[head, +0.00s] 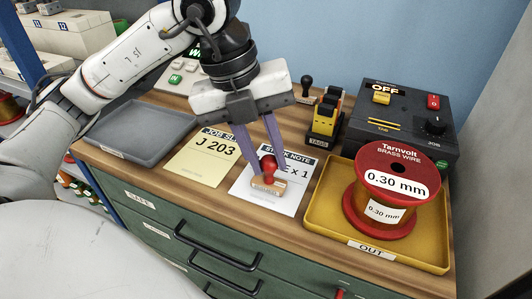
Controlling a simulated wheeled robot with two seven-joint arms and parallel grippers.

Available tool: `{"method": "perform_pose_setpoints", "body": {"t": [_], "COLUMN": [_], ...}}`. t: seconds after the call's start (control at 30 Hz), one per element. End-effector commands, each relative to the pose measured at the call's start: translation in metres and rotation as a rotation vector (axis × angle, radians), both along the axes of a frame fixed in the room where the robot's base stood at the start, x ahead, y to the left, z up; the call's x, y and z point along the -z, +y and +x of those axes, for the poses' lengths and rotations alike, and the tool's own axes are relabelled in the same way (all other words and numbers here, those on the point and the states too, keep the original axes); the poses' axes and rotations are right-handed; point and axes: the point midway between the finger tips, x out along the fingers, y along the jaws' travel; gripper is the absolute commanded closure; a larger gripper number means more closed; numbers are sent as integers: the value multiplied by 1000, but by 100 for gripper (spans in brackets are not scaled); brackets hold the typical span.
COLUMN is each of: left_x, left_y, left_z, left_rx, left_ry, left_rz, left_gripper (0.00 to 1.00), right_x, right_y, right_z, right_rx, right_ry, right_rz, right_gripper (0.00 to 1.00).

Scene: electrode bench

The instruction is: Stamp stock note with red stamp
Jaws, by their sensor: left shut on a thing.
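The white stock note (291,203) lies flat on the wooden bench, between the yellow job slip and the yellow tray. My left gripper (266,162) comes down over the note, its purple fingers shut on the red knob of the red stamp (268,172). The stamp's wooden block (268,189) is low over the lower middle of the note; I cannot tell whether it touches the paper. The stamp and fingers hide part of the note's print. My right gripper is not in view.
A yellow job slip (203,158) and an empty grey tray (146,128) lie to the left. The yellow OUT tray (319,215) holds a red brass wire spool (398,168). A yellow-black tag holder (324,122), a black-handled stamp (306,86) and a dark control box (405,122) stand behind.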

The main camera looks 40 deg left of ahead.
Motion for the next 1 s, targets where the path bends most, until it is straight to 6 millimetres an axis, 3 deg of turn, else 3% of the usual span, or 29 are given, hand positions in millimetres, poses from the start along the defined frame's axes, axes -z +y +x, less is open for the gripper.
{"method": "perform_pose_setpoints", "body": {"t": [0.17,1.0], "left_x": [-4,-70], "left_y": [0,0], "left_z": [-1,0], "left_rx": [2,1], "left_ry": [6,3], "left_rz": [1,0], "left_gripper": [91,91], "right_x": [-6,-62], "right_y": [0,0], "right_z": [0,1], "right_rx": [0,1], "right_ry": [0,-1], "right_rz": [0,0], "right_gripper": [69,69]}}
